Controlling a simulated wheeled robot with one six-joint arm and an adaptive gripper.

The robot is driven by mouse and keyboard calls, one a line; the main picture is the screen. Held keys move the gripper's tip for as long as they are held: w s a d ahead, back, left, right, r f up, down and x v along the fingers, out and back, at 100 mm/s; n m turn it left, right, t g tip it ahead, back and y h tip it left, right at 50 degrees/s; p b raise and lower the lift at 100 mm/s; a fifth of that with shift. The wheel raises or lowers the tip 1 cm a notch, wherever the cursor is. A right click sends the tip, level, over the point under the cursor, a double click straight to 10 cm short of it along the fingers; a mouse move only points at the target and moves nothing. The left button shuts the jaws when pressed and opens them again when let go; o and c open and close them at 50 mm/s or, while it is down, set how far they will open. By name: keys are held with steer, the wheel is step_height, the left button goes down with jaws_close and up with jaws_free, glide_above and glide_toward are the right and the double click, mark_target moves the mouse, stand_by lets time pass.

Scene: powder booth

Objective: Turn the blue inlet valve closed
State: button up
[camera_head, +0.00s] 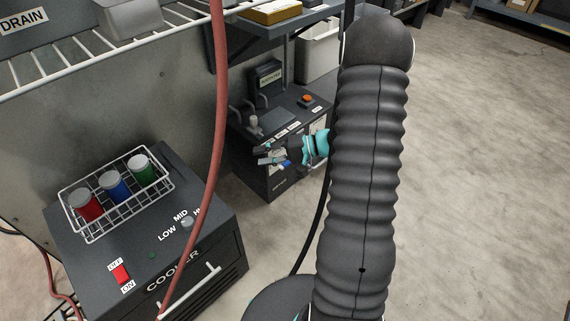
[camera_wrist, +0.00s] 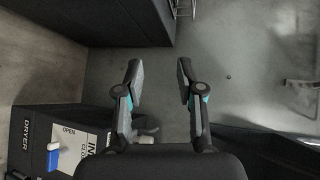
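The blue inlet valve handle (camera_wrist: 53,156) shows at the lower left of the wrist view, with a white top end. It stands on a pale label plate (camera_wrist: 72,142) reading OPEN, with partly hidden INLET and CLOSED lettering, on the dark dryer (camera_wrist: 30,115). A small blue patch by my fingers in the head view may be this handle. My gripper (camera_wrist: 158,72) is open and empty, fingers apart, to the right of the handle and not touching it. In the head view my gripper (camera_head: 270,156) is at the front of the dryer (camera_head: 255,180), partly hidden by my arm.
A cooler (camera_head: 175,235) with a wire rack (camera_head: 118,190) of red, blue and green jars stands at the left. A red hose (camera_head: 219,90) hangs before it. A shelf with boxes is above the dryer. The concrete floor (camera_head: 480,170) at the right is clear.

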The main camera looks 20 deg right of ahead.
steer(key=w+d+f+m+t+h, duration=0.25)
steer(key=d+f+m+t, duration=0.35)
steer(key=d+f, duration=0.5)
steer(key=m+t+h, duration=0.3)
steer(key=t+h, duration=0.2)
glide_toward(286, 163)
steer(key=x, duration=1)
steer(key=shift+a+f, duration=0.15)
steer(key=shift+f, duration=0.15)
jaws_close()
